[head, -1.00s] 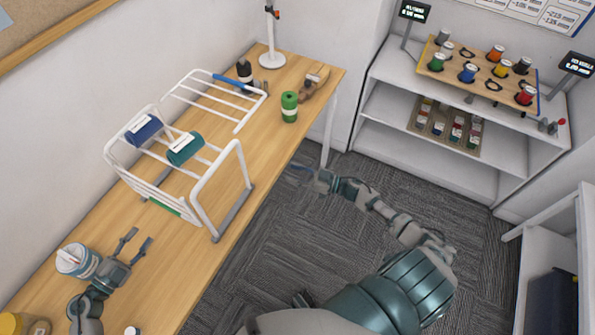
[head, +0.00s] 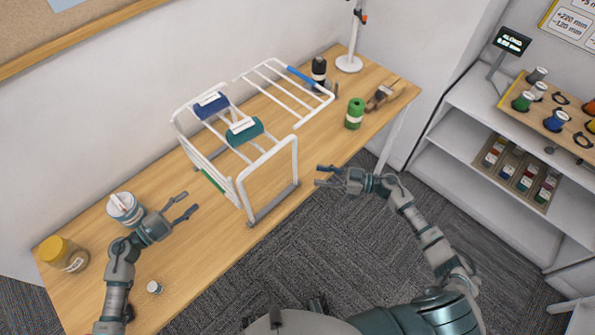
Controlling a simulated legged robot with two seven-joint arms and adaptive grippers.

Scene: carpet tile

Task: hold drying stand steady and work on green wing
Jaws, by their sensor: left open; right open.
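The white wire drying stand (head: 243,178) stands upright on the wooden table. Its one wing with a blue end bar (head: 300,75) is spread out to the back right. A green strip (head: 213,180) shows low on the stand's left side, where the other wing seems to hang folded down. A blue roll (head: 211,104) and a teal roll (head: 244,130) lie on the top bars. My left gripper (head: 190,204) is open and empty, left of the stand and apart from it. My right gripper (head: 319,175) is open and empty, just right of the stand near the table's front edge.
A white-lidded jar (head: 123,206) stands right behind my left gripper, with a yellow-lidded jar (head: 62,254) further left. A green spool (head: 355,113), dark bottle (head: 319,69) and brush (head: 381,96) are at the back right. A white shelf (head: 470,180) stands beyond a floor gap.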

